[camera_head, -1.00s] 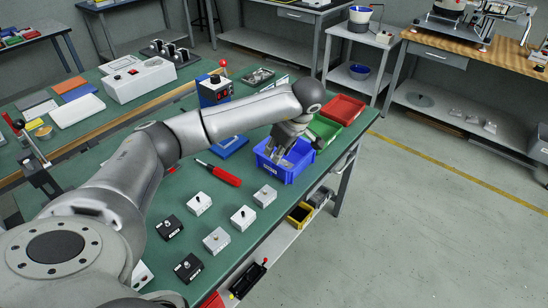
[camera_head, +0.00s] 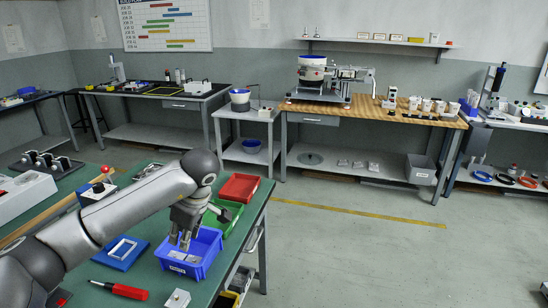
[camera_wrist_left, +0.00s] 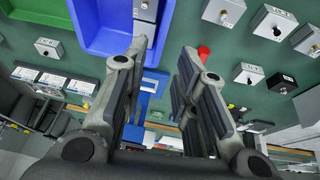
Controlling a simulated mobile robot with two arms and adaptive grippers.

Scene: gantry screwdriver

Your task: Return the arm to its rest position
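My left gripper (camera_head: 184,240) hangs over the blue bin (camera_head: 206,266) at the bench's right edge, its fingers pointing down. In the left wrist view the two fingers (camera_wrist_left: 164,50) are spread apart with nothing between them. The blue bin (camera_wrist_left: 95,32) also shows there, beside the fingers, with a small grey box (camera_wrist_left: 146,9) in it. My left arm reaches across the green bench from the lower left. My right gripper is in neither view.
A green bin (camera_head: 224,217) and a red bin (camera_head: 239,187) stand behind the blue one. A red-handled screwdriver (camera_head: 126,291) and a small grey switch box (camera_head: 177,299) lie in front. Open floor (camera_head: 350,255) is to the right of the bench.

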